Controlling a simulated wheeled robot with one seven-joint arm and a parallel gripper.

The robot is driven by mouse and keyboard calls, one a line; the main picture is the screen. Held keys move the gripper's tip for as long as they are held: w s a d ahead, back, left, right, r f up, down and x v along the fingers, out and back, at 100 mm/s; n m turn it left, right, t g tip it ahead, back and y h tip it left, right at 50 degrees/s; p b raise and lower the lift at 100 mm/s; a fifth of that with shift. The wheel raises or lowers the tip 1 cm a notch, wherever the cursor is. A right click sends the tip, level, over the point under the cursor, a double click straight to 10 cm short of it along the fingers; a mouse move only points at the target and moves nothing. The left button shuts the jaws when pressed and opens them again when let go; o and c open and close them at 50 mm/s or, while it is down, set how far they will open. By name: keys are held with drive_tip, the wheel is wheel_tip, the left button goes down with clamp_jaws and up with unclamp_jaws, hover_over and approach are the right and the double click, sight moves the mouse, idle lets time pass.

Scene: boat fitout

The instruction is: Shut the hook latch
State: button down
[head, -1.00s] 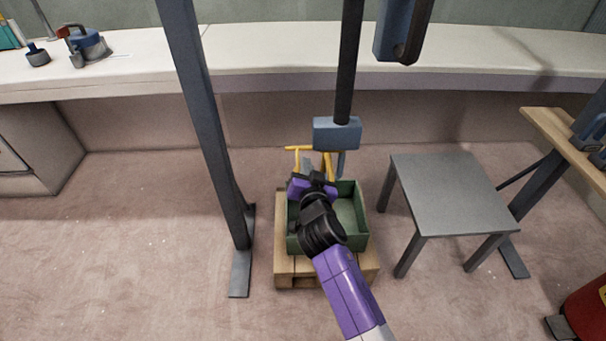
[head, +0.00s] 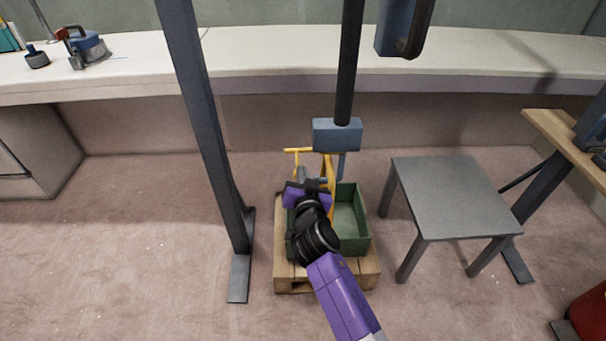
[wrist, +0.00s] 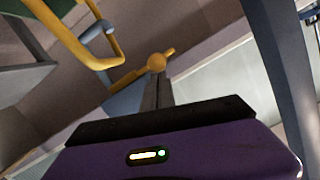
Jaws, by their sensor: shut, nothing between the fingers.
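A yellow hook (head: 329,170) hangs below a blue-grey block (head: 337,134) on a dark vertical bar. A thin yellow bar (head: 298,150) shows just left of the block. In the wrist view a bent yellow piece (wrist: 72,42) is at the upper left, and a yellow rod with a round knob (wrist: 157,62) is just beyond my fingertips. Which yellow part is the latch, and whether it is shut, I cannot tell. My gripper (head: 309,180) is shut and empty beside the hook; its fingers (wrist: 157,88) appear close to the knob, contact unclear.
A green crate (head: 358,243) on a wooden pallet (head: 296,284) stands below the hook. A grey post (head: 210,130) stands to the left and a grey table (head: 455,195) to the right. A long white counter (head: 270,45) runs along the back. The floor at left is open.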

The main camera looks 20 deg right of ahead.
drive_tip(key=shift+f, duration=0.15)
wheel_tip(320, 180, down, 7)
drive_tip(key=d+n+h+b, duration=0.2)
drive_tip(key=n+h+b, duration=0.2)
drive_tip(key=n+b, duration=0.6)
drive_tip(key=shift+s+f+n, duration=0.2)
drive_tip(key=shift+s+n, duration=0.15)
drive_tip(key=shift+n, duration=2.15)
drive_tip(key=shift+d+g+h, duration=0.15)
drive_tip(key=shift+g+h, duration=0.15)
